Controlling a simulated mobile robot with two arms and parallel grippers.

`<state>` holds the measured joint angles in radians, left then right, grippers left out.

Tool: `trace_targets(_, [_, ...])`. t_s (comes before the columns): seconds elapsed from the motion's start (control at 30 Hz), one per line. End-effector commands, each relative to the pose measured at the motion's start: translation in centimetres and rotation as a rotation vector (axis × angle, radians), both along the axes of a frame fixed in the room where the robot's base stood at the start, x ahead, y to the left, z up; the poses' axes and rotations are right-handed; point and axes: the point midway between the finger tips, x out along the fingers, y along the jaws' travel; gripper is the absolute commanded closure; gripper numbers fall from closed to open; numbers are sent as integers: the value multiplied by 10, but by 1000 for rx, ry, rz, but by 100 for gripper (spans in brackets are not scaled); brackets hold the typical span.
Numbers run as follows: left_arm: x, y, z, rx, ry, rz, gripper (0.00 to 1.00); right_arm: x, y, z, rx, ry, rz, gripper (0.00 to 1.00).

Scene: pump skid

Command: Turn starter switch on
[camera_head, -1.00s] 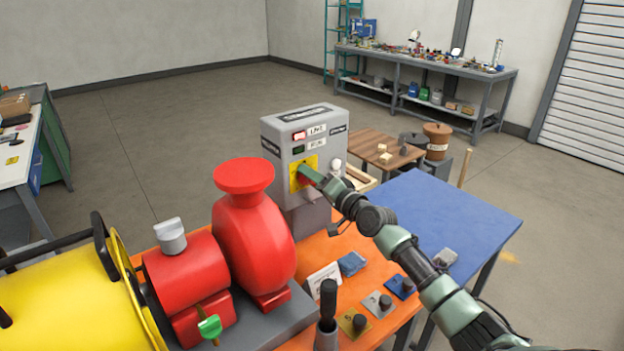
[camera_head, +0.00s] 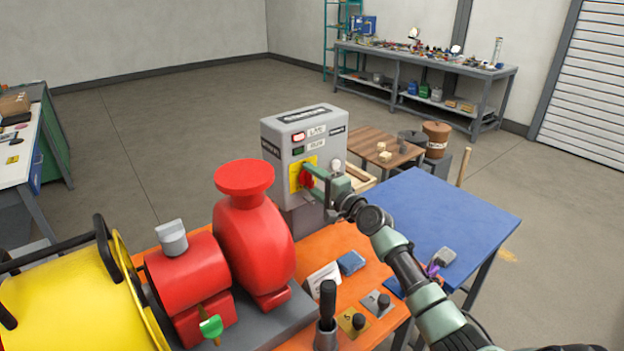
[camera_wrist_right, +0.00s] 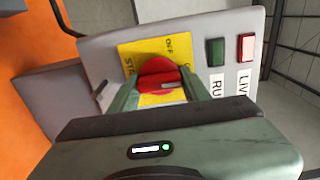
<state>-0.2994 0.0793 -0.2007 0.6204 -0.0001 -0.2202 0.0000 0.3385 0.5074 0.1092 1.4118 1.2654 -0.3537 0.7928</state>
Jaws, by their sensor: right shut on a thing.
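The grey starter box (camera_head: 303,135) stands at the back of the orange bench. Its red rotary starter switch (camera_head: 308,178) sits on a yellow plate (camera_head: 294,178) on the front face. My right gripper (camera_head: 312,180) is shut on the red switch. In the right wrist view the switch (camera_wrist_right: 160,74) is between the two fingers, and the plate's lettering, including "OFF", shows partly around it. A red LIVE lamp (camera_wrist_right: 247,48) looks lit, and the green RUN lamp (camera_wrist_right: 216,51) looks dark. My left gripper is not in view.
A red pump (camera_head: 252,235) stands left of the box, with a yellow motor (camera_head: 65,305) further left. A blue table (camera_head: 450,205) is to the right.

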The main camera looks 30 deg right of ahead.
Motion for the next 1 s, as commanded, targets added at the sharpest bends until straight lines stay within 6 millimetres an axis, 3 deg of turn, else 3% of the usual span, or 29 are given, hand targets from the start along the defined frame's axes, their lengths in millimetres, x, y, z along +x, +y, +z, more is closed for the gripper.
trace_targets(0.4, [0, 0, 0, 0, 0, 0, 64, 0, 0, -1, 11, 2, 0, 93])
trace_targets(0.43, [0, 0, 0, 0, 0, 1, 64, 0, 0, -1, 11, 2, 0, 47])
trace_targets(0.5, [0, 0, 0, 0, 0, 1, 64, 0, 0, -1, 10, 2, 0, 31])
trace_targets(0.83, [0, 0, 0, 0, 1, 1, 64, -2, 0, -1, 8, 2, 0, 31])
trace_targets(1.0, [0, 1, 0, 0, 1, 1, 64, -22, -2, -2, 6, 2, 0, 31])
